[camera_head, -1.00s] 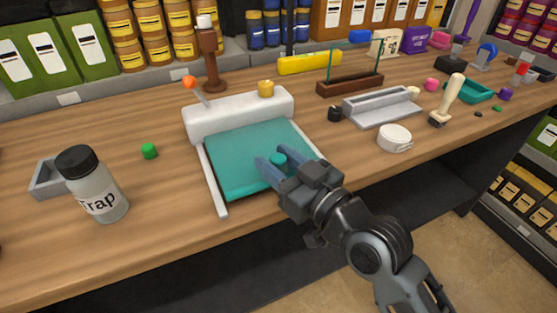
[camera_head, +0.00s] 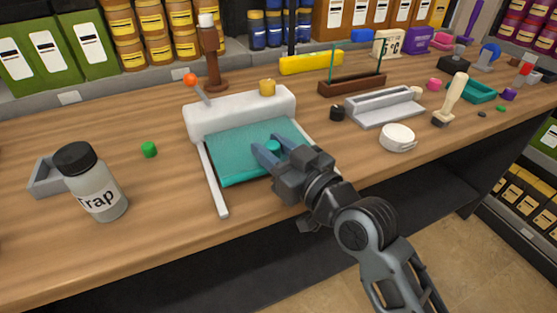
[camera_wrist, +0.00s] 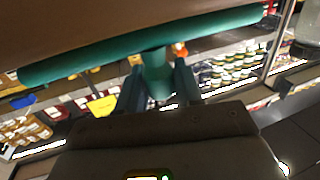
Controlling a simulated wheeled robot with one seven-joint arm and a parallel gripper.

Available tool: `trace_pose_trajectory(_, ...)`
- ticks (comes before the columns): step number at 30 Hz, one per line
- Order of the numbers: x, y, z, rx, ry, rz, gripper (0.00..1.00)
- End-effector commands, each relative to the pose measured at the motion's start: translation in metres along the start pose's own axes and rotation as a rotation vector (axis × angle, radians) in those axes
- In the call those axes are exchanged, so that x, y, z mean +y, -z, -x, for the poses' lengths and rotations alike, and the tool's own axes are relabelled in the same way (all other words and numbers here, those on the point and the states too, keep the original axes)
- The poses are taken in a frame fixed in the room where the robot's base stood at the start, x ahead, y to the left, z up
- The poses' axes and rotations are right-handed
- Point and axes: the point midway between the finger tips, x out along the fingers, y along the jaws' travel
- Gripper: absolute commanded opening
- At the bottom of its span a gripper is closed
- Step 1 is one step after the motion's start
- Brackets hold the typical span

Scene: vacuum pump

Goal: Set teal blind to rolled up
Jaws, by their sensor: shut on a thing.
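The teal blind (camera_head: 232,152) hangs out of a white roller housing (camera_head: 240,113) on the wooden counter, partly drawn out between two white side rails. A small round teal knob (camera_head: 273,146) is at the blind's front right part. My gripper (camera_head: 273,151) is shut on this knob, with one blue-grey finger on each side of it. In the wrist view, the blind's edge (camera_wrist: 90,60) runs across the top, and the teal knob (camera_wrist: 157,72) sits between my fingers. A lever with an orange ball (camera_head: 190,79) rises at the housing's left end.
A jar labelled Trap (camera_head: 95,185) and a grey tray (camera_head: 47,177) stand at the left. A yellow knob (camera_head: 267,88) tops the housing. A white round container (camera_head: 397,138) and grey holder (camera_head: 384,107) are at the right.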

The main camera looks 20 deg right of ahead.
Motion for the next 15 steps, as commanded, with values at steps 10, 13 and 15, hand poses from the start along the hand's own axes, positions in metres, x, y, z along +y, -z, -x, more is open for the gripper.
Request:
trace_pose_trajectory(10,0.003,-0.0004,-0.0106,-0.002,0.0,-0.001,0.0)
trace_pose_trajectory(13,0.003,-0.0004,-0.0105,-0.002,0.0,-0.001,0.0)
trace_pose_trajectory(15,0.003,-0.0004,-0.0105,-0.002,0.0,-0.001,0.42)
